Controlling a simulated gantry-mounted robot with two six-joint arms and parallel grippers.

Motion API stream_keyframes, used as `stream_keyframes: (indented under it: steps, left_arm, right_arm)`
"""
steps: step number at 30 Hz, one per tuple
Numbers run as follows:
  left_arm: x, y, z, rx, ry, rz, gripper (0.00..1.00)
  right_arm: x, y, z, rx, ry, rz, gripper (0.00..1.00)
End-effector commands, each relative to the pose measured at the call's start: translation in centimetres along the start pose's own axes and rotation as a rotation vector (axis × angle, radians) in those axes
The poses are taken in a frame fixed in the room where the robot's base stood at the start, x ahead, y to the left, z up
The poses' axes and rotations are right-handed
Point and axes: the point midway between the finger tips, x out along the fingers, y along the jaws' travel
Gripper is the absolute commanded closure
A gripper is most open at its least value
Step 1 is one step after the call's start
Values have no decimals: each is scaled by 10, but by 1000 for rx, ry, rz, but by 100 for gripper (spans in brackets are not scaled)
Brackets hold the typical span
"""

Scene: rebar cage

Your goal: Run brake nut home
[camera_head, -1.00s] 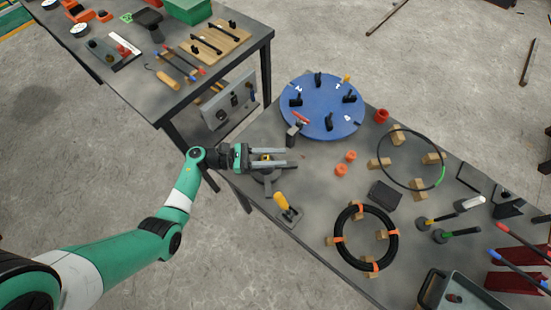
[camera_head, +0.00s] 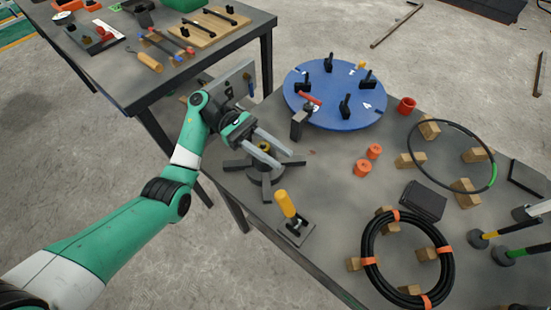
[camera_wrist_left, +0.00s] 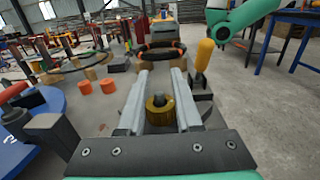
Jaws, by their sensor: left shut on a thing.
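The brass brake nut (camera_head: 263,148) sits on a dark spoked hub (camera_head: 266,178) at the left edge of the table. My left gripper (camera_head: 281,159) is shut on the nut, its long grey fingers reaching past both sides and slanting toward the lower right. The fingers partly cover the hub. My right gripper does not show.
A yellow-handled clamp (camera_head: 287,205) stands close in front of the hub. A blue turntable (camera_head: 345,115) with black clamps lies behind. Orange cups (camera_head: 362,168) and a black cable coil (camera_head: 372,255) are to the right. Another table (camera_head: 130,90) is at upper left.

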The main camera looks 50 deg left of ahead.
Motion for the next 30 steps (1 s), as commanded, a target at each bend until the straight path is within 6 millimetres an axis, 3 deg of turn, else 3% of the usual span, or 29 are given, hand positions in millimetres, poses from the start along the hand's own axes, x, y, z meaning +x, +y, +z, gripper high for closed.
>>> stream_keyframes:
  steps: [14,15,19,30]
  left_arm:
    - [0,-1,2,3,-3,-20,100]
    - [0,-1,2,3,-4,-20,63]
    - [0,-1,2,2,-3,-19,40]
    - [0,0,6,2,-2,-17,36]
  right_arm:
    - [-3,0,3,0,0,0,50]
    - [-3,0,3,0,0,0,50]
    - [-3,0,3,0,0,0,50]
    - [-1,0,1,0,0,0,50]
